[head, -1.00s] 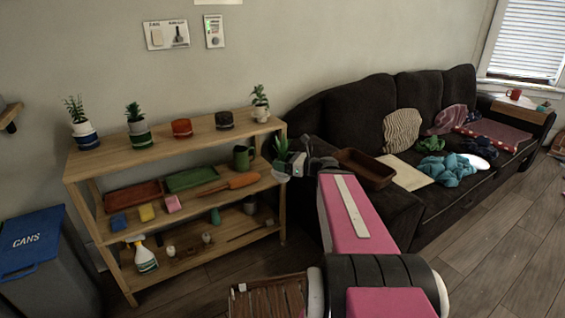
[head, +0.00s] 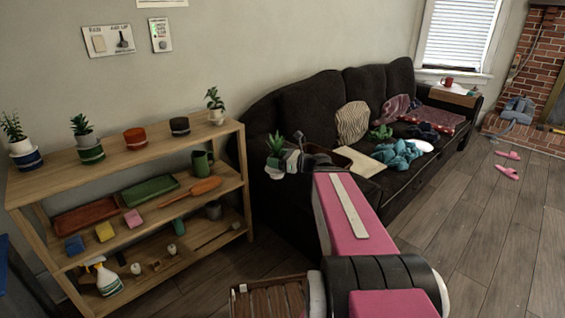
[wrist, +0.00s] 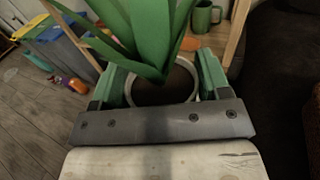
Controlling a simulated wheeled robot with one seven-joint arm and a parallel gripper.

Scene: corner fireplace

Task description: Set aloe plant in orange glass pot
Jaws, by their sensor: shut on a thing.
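The aloe plant is in my gripper (wrist: 160,88). Its green pointed leaves (wrist: 150,30) rise above a pale round rim with dark soil in the wrist view, between the two green fingers. In the head view the aloe (head: 275,143) is held up at the end of my arm, in front of the sofa's left end, right of the shelf. An orange-red pot (head: 135,139) with a dark band stands on the shelf's top board, between a potted plant and a dark pot. It looks empty, but its inside is hard to see.
The wooden shelf (head: 120,163) also holds potted plants (head: 87,140), a dark pot (head: 180,126), trays, sponges, a green mug (head: 202,162) and a spray bottle (head: 106,277). The dark sofa (head: 295,95) carries clothes. Wooden floor is open at right, with pink slippers (head: 507,165).

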